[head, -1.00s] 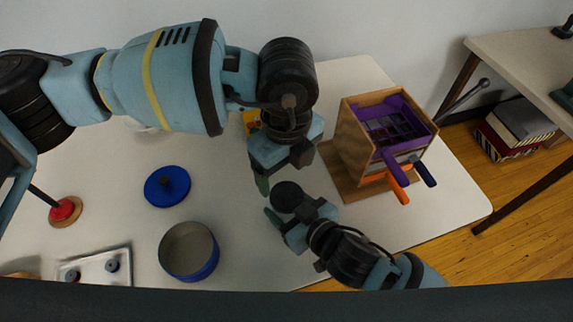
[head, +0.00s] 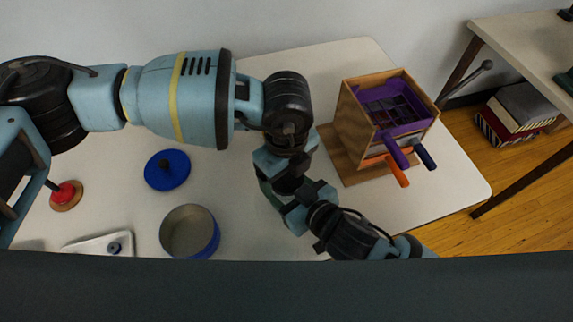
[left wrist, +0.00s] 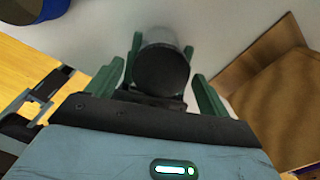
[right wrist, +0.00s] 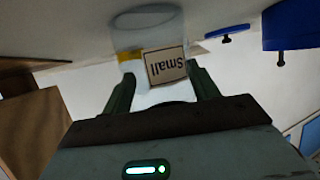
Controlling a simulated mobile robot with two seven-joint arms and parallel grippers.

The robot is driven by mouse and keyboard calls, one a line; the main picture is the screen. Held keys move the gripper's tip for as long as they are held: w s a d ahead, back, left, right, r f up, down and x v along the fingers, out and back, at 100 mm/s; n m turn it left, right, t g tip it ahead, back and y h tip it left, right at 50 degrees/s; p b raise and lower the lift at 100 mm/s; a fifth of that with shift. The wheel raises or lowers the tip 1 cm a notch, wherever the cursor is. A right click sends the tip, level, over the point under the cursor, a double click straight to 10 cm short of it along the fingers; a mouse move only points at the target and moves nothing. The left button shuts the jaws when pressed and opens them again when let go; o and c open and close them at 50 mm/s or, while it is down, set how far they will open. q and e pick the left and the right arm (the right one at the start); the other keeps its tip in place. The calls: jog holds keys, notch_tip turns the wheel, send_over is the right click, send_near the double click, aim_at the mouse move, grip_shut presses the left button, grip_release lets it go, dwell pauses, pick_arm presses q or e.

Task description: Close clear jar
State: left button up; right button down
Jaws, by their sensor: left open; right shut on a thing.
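My right gripper (right wrist: 160,78) is shut on the jar. My left gripper (head: 282,190) is open directly above the right gripper (head: 297,208) in the head view. In the left wrist view, a round black lid (left wrist: 162,70) lies between the open left fingers (left wrist: 166,60), with greyish jar glass (left wrist: 158,37) beyond it. I cannot tell whether the lid sits fully on the jar. In the head view my grippers mostly hide the jar.
A wooden box with a purple tray (head: 392,105) and coloured handles stands right of the grippers. A blue pot (head: 208,243), a blue lid (head: 167,170) and a red-knobbed piece (head: 67,194) stand left. The table's right corner (head: 455,190) is clear.

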pick_arm(q)
jog(key=shift+c, duration=0.4)
jog(key=c, duration=0.9)
jog(key=m, duration=0.9)
jog(key=shift+f+m, duration=0.1)
jog(key=shift+m, duration=0.3)
jog(key=o, duration=1.1)
jog(key=shift+c, duration=0.2)
jog(key=shift+d, duration=0.15)
